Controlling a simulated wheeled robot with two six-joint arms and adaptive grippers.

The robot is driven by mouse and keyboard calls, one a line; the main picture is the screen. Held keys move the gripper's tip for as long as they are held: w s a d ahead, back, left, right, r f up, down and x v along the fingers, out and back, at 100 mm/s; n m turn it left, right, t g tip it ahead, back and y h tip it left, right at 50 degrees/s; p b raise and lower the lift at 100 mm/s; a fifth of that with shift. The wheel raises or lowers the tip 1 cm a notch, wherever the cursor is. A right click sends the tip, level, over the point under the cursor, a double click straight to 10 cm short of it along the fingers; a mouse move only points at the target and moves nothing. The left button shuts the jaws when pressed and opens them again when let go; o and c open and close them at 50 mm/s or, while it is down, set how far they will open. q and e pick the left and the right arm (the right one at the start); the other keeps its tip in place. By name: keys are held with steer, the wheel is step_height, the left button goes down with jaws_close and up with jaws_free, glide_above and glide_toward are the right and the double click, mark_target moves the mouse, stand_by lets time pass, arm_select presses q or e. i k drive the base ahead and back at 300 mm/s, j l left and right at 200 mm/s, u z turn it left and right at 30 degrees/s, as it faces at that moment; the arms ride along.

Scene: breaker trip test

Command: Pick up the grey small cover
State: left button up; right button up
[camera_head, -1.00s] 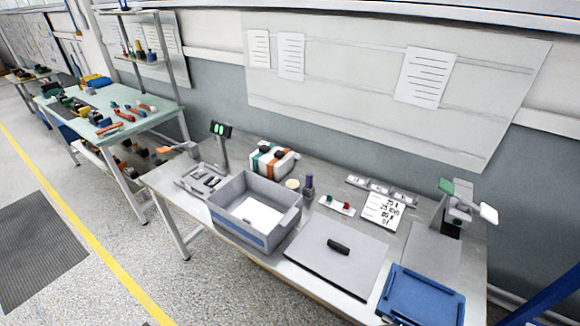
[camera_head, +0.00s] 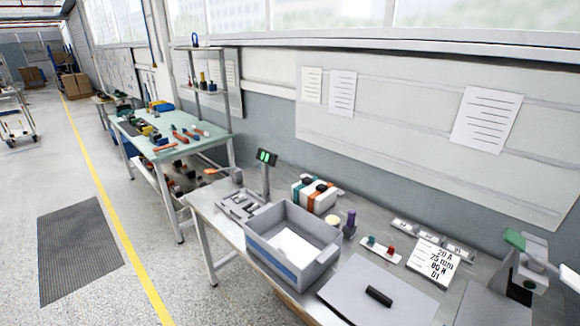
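A flat grey cover-like plate (camera_head: 350,292) with a black handle (camera_head: 379,296) lies on the workbench at the bottom of the head view. I cannot tell for certain that this is the grey small cover. An open grey box (camera_head: 318,264) with a white sheet inside stands just left of it. Neither of my grippers shows in the view.
The workbench also holds a white case with coloured bands (camera_head: 316,196), a purple-topped piece (camera_head: 350,222), a printed card (camera_head: 432,262) and a fixture with a green part (camera_head: 515,240). A green-topped table (camera_head: 180,134) stands further left, beside open floor.

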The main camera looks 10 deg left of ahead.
mark_target(242, 198)
steer(key=i+j+z, duration=0.1)
steer(key=j, duration=0.35)
steer(key=i+j+z, duration=0.1)
steer(key=i+j, duration=0.15)
steer(key=j, duration=0.2)
steer(key=i+j+z, duration=0.15)
steer(key=j, duration=0.3)
steer(key=i+j+z, duration=0.1)
steer(key=j, duration=0.4)
steer(key=i+j+z, duration=0.1)
steer(key=j, duration=0.35)
steer(key=i+j+z, duration=0.1)
steer(key=j, duration=0.4)
steer(key=i+j+z, duration=0.15)
steer(key=j+z, duration=0.15)
steer(key=j, duration=0.7)
steer(key=i+j+z, duration=0.1)
steer(key=j+z, duration=0.15)
steer(key=j, duration=0.75)
steer(key=j+z, duration=0.3)
steer(key=j, duration=0.7)
steer(key=k+j+z, duration=0.25)
steer(key=j, duration=0.75)
steer(key=i, duration=0.05)
